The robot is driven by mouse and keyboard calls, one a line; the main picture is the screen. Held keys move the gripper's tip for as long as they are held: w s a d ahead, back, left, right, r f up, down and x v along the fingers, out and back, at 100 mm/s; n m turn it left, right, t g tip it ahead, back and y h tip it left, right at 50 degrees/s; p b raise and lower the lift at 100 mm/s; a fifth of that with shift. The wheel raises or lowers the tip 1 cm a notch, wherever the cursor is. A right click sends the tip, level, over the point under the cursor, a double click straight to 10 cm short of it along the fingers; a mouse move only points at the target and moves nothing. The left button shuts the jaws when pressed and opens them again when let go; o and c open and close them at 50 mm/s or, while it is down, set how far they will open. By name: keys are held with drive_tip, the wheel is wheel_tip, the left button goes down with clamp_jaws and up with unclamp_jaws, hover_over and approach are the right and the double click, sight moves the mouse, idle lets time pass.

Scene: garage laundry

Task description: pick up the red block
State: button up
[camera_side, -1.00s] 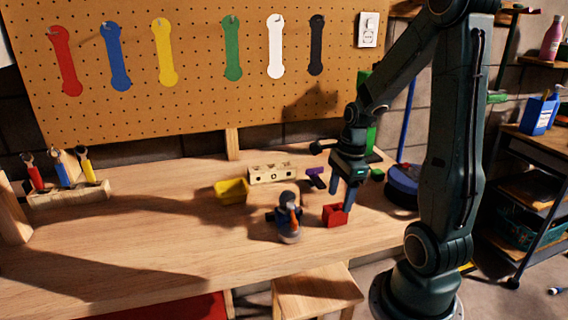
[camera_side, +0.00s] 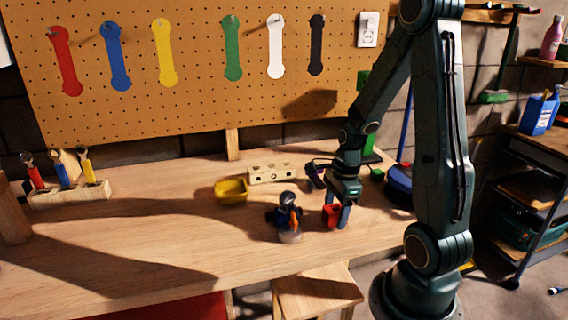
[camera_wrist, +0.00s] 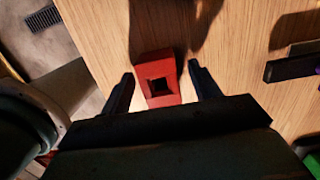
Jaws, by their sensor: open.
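The red block (camera_side: 331,211) stands on the wooden workbench near its front right. In the wrist view the red block (camera_wrist: 158,80) has a dark square hole in its top face. My gripper (camera_side: 336,217) is lowered over the block in the side view, with fingers on either side of it. In the wrist view my gripper (camera_wrist: 160,84) is open, with the block between its two dark fingers. A gap shows on each side of the block, so the fingers look apart from it. The fingers partly hide the block in the side view.
A dark figurine (camera_side: 288,217) with an orange part stands just left of the block. A yellow bin (camera_side: 231,191) and a wooden block with holes (camera_side: 272,173) are behind. A purple piece (camera_side: 317,177) lies near my gripper. The left half of the bench (camera_side: 150,235) is mostly clear.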

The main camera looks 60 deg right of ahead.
idle(0.3)
drive_tip(key=c, duration=1.1)
drive_tip(key=shift+o, duration=0.2)
drive_tip(key=shift+r, duration=0.15)
wheel_tip(320, 180, up, 20)
idle(0.5)
